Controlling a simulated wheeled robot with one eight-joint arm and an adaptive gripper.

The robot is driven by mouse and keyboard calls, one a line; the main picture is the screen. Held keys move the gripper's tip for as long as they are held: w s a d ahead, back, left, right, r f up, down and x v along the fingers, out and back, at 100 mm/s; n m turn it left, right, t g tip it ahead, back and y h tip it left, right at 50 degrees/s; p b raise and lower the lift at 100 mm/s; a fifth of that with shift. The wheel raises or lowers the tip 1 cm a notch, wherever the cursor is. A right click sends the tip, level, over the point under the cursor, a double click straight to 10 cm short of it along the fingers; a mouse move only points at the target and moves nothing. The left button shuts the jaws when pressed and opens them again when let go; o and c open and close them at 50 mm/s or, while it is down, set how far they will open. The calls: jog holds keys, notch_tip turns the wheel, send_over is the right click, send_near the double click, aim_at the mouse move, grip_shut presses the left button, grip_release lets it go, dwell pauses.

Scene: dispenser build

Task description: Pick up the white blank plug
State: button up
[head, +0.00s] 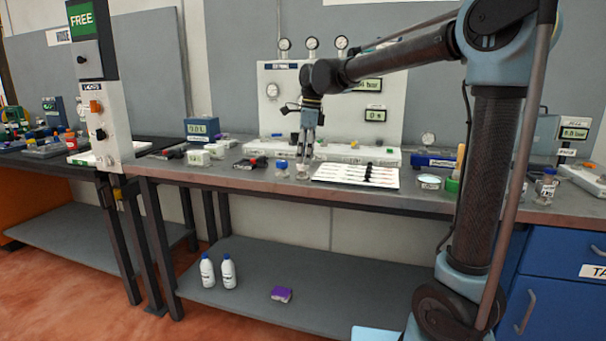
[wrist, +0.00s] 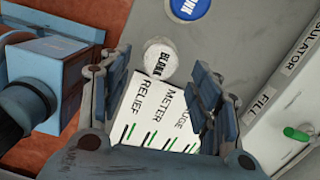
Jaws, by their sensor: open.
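The white blank plug (wrist: 161,59) shows in the wrist view as a round white piece lettered "BLANK", near the top middle. My gripper (wrist: 161,78) is open, with one finger on each side of the view and the plug between and a little beyond them. I cannot tell whether either finger touches it. In the head view my gripper (head: 304,157) points down over the bench, just left of the white labelled tray (head: 330,177).
The labelled sheet (wrist: 150,115) lies below the plug. A white panel (head: 270,90) rises behind. A white strip (wrist: 290,100) runs at right.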

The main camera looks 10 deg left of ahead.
aim_at(303, 163)
jog(key=shift+a+f, duration=0.25)
jog(key=shift+f, duration=1)
jog(key=shift+a+f, duration=0.2)
jog(key=shift+f, duration=1.05)
jog(key=c, duration=1.2)
